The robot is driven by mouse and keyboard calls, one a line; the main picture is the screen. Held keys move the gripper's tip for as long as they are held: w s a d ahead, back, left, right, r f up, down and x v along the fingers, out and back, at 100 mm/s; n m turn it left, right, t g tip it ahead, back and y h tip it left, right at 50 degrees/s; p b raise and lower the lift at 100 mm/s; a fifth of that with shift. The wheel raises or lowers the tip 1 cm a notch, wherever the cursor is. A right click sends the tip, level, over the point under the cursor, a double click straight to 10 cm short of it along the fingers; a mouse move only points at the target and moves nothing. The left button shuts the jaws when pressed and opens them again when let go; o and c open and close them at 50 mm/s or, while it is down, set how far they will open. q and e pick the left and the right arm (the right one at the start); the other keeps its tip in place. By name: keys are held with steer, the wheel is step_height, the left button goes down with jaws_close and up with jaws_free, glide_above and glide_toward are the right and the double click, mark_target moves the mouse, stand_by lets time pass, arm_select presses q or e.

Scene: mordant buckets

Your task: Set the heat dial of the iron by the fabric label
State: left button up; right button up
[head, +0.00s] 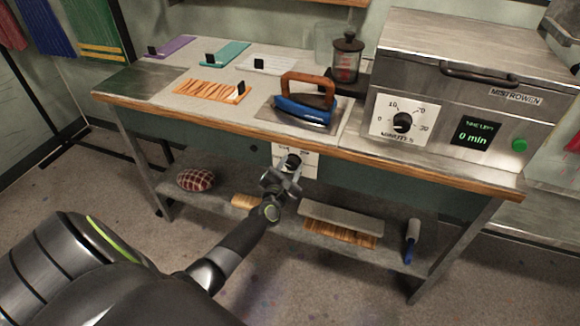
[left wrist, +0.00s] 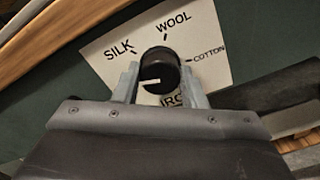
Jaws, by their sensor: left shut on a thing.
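The heat dial (left wrist: 160,66) is a black round knob on a white plate (left wrist: 222,72) marked SILK, WOOL and COTTON. In the head view the dial (head: 293,160) sits on the table's front panel, below the iron. My left gripper (left wrist: 160,88) is shut on the dial, one finger at each side. The dial's white pointer line points left, below the SILK mark. The blue iron (head: 305,111) with a wooden handle rests on the tabletop. My right gripper is out of view.
Purple (head: 172,45), teal (head: 226,53) and pale (head: 280,62) cloths with black tags lie behind. A steel machine (head: 465,80) with a minutes dial (head: 402,122) stands on the right. The lower shelf holds a checked cushion (head: 196,180) and brushes (head: 342,232).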

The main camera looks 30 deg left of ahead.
arm_select(q)
steer(key=m+p, duration=0.1)
steer(key=m, duration=0.4)
steer(key=shift+m, duration=0.3)
steer(key=m+p, duration=0.1)
steer(key=m, duration=0.3)
steer(key=m+p, duration=0.1)
steer(key=m, duration=0.4)
steer(key=shift+p, duration=0.4)
steer(key=m+p, duration=0.1)
steer(key=m, duration=0.3)
steer(key=shift+m, duration=0.3)
steer(key=m+p, duration=0.2)
steer(key=m, duration=0.2)
steer(key=m+p, duration=0.1)
steer(key=m, duration=0.3)
steer(key=m+p, duration=0.1)
steer(key=m, duration=0.3)
steer(key=shift+f+m+p, duration=0.1)
steer(key=shift+m+p, duration=0.2)
steer(key=shift+m, duration=1.9)
